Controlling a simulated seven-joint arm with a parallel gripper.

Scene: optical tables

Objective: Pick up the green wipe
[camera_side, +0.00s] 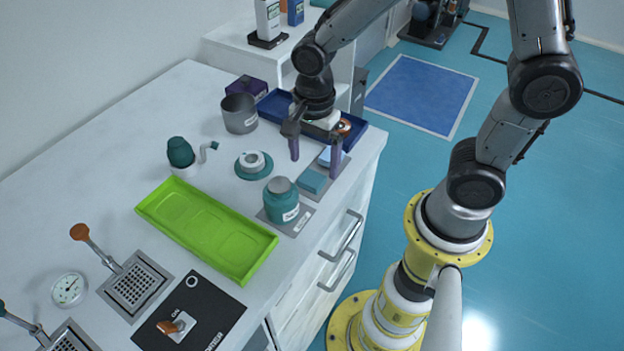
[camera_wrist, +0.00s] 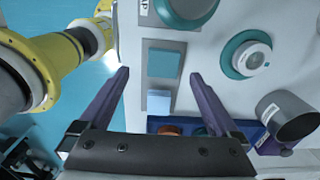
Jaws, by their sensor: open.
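The green wipe appears as a teal square block (camera_side: 312,181) on a grey mat near the table's right edge. It also shows in the wrist view (camera_wrist: 163,64), flat on the mat. A lighter blue block (camera_side: 327,158) lies just behind it, and also shows in the wrist view (camera_wrist: 159,101). My gripper (camera_side: 315,165) is open and empty, pointing down over the two blocks. In the wrist view its purple fingers (camera_wrist: 158,75) stand wide apart on either side of them. Neither finger appears to touch a block.
A teal jar (camera_side: 281,205) stands close in front of the blocks. A teal and white round piece (camera_side: 253,165) and a grey cup (camera_side: 239,113) stand to the left. A dark blue tray (camera_side: 277,105) lies behind my gripper. A lime green tray (camera_side: 205,232) lies front left.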

